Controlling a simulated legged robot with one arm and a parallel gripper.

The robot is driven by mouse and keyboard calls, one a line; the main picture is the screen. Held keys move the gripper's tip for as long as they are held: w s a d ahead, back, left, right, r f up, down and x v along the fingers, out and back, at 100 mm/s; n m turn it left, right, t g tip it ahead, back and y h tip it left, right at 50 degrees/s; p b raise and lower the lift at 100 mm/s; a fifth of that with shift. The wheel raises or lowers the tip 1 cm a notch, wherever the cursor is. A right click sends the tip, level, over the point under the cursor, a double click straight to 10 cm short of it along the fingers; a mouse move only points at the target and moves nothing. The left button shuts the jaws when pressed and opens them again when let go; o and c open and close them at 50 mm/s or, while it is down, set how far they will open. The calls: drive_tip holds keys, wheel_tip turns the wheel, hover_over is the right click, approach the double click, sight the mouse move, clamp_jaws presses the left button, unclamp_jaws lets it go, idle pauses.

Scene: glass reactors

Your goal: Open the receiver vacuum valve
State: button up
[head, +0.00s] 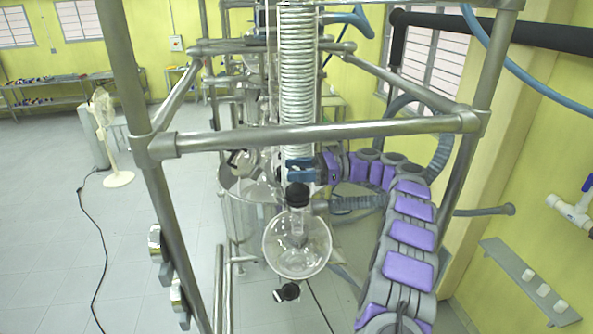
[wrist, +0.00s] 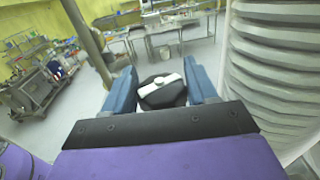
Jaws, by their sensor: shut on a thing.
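The valve shows in the wrist view as a round black body (wrist: 160,96) with a white handle (wrist: 168,80) on top. My gripper (wrist: 162,84) has a blue finger on each side of the black body and is shut on it. In the head view my gripper (head: 300,170) reaches in from the right, at the lower end of the coiled condenser. The valve between the fingers cannot be made out there. The round glass receiver flask (head: 297,250) hangs just below, with a black cap (head: 297,196) on its neck and a black drain valve (head: 287,292) underneath.
A metal frame bar (head: 320,134) crosses in front of the glassware, with posts on both sides. The ribbed condenser (head: 298,75) stands close above my gripper; ribbed glass (wrist: 275,75) fills the wrist view's right side. A white fan (head: 108,140) stands on open floor at left.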

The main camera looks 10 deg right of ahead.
sight(299, 169)
drive_tip(key=o, duration=0.7)
drive_tip(key=shift+f, duration=0.1)
drive_tip(key=shift+c, duration=0.2)
drive_tip(key=shift+o, duration=1.4)
drive_tip(key=shift+w+d+f, duration=0.1)
drive_tip(key=shift+w+d, duration=0.05)
drive_tip(key=shift+w, duration=0.1)
drive_tip(key=shift+s, duration=0.2)
drive_tip(key=shift+w+r, duration=0.15)
drive_tip(key=shift+r, duration=0.55)
drive_tip(key=shift+s+d+r, duration=0.1)
drive_tip(key=shift+s+r, duration=0.1)
drive_tip(key=shift+r, duration=1)
drive_tip(key=shift+s+b, duration=0.85)
drive_tip(key=shift+s, duration=0.6)
drive_tip(key=s+r+b, duration=0.1)
drive_tip(key=s+b, duration=0.2)
drive_tip(key=s, duration=1)
drive_tip(key=shift+r, duration=0.15)
